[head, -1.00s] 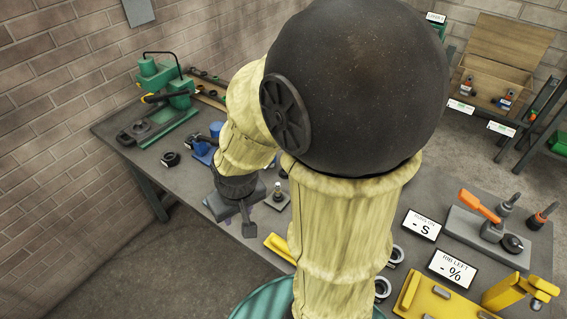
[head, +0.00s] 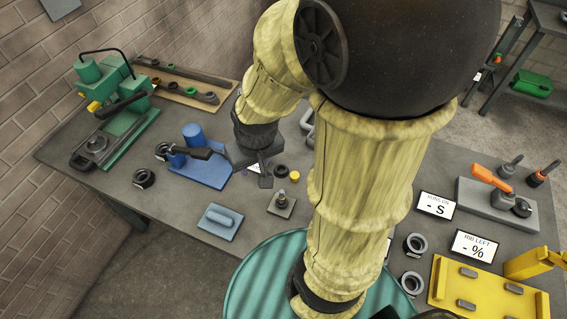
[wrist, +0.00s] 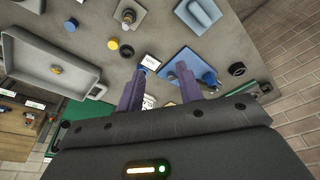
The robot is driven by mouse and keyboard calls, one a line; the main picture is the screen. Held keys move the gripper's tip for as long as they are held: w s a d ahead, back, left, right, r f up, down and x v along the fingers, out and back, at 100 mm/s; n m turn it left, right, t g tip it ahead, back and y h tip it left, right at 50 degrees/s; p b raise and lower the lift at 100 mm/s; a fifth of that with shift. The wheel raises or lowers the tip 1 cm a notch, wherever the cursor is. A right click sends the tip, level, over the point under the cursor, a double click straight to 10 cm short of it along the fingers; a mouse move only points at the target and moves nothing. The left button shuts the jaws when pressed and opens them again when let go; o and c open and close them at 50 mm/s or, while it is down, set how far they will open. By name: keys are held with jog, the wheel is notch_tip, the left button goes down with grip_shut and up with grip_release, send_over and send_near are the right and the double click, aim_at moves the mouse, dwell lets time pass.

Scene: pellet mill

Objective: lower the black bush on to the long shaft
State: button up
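A small black bush (head: 280,170) stands on the bench beside a yellow bush (head: 295,176); the wrist view also shows the black bush (wrist: 127,52). An upright shaft (head: 282,199) stands on a small grey plate, nearer the bench's front edge; it also appears in the wrist view (wrist: 128,15). I take it for the long shaft; no other shaft is clear for comparing length. My gripper (head: 262,178) hangs just left of the black bush. In the wrist view its two purple fingers (wrist: 162,70) are apart with nothing held between them. The bush lies beyond the fingertips.
A blue fixture (head: 205,170) stands left of my gripper, and a pale blue plate (head: 220,220) lies at the front edge. A grey tray (wrist: 50,45) shows in the wrist view. My arm hides the bench's middle.

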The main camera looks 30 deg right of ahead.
jog(key=shift+s, duration=0.1)
jog(key=shift+o, duration=1.1)
jog(key=shift+s+a, duration=0.1)
jog(key=o, duration=0.3)
jog(key=shift+o, duration=0.8)
jog(key=shift+w+d+f, duration=0.25)
jog(key=shift+d, duration=0.05)
jog(key=w+d+f+g+b, duration=0.1)
jog(key=w+d+f+b, duration=0.5)
jog(key=d, duration=0.7)
jog(key=w+f, duration=0.2)
jog(key=w, duration=0.1)
jog(key=shift+w+d+f+n, duration=0.25)
jog(key=shift+w+f+n, duration=0.1)
jog(key=shift+f+n, duration=0.05)
jog(key=f, duration=0.4)
jog(key=w+f+b, duration=0.1)
jog(key=f, duration=0.7)
jog(key=shift+w+b, duration=0.25)
jog(key=shift+b, duration=0.15)
